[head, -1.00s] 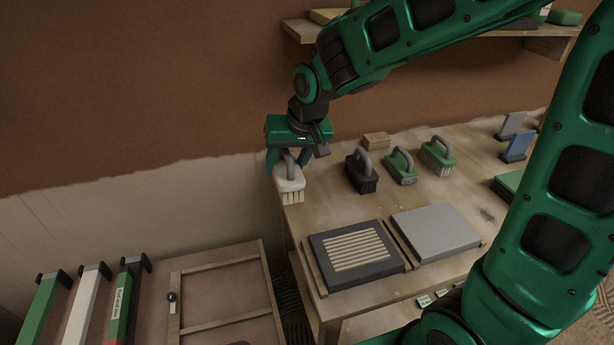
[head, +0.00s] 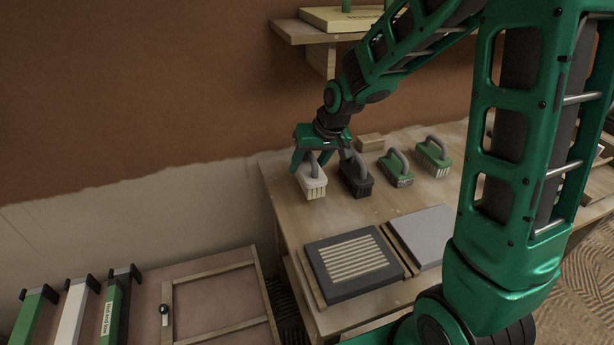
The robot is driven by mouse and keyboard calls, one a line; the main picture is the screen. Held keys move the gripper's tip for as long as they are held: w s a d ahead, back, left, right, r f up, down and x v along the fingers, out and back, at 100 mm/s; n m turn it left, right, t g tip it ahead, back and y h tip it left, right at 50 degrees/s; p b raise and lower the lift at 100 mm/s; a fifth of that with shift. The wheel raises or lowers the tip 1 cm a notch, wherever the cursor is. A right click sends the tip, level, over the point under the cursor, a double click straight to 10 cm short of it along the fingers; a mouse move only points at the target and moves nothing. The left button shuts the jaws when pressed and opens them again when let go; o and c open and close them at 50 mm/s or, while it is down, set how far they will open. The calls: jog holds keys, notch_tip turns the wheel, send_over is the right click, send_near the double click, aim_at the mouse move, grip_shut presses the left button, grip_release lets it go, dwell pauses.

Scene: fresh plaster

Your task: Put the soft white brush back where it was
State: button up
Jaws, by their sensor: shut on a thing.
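The soft white brush (head: 312,186) has a pale body, light bristles and a grey handle. My gripper (head: 318,163) is shut on its handle from above. The brush is upright at the left end of the row of brushes, over the back left part of the wooden table (head: 290,215). I cannot tell whether its bristles touch the table. A dark brush (head: 356,178) is close to its right. The fingers partly hide the handle.
Two green brushes (head: 397,168) (head: 434,157) stand further right, and a small wooden block (head: 370,142) lies behind. A dark slatted tray (head: 352,263) and a grey slab (head: 425,235) lie in front. A shelf (head: 300,32) hangs above on the wall.

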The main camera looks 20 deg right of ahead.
aim_at(322, 171)
jog(key=shift+d+f, duration=0.15)
jog(key=shift+f, duration=1.95)
jog(key=o, duration=1.1)
jog(key=shift+o, duration=0.2)
jog(key=shift+w, duration=0.1)
jog(key=v, duration=1.2)
jog(key=s+d+m+g, duration=0.1)
jog(key=s+d, duration=0.4)
jog(key=s, duration=0.5)
jog(key=s+d+m+g+h, duration=0.1)
jog(key=s+d+m+g, duration=0.1)
jog(key=s+d, duration=0.3)
jog(key=s+d+m+g+h, duration=0.1)
jog(key=s+d+m, duration=0.2)
jog(key=s, duration=1.1)
jog(key=shift+s+d+r+g, duration=0.4)
jog(key=shift+d+r, duration=0.1)
jog(key=shift+d, duration=0.7)
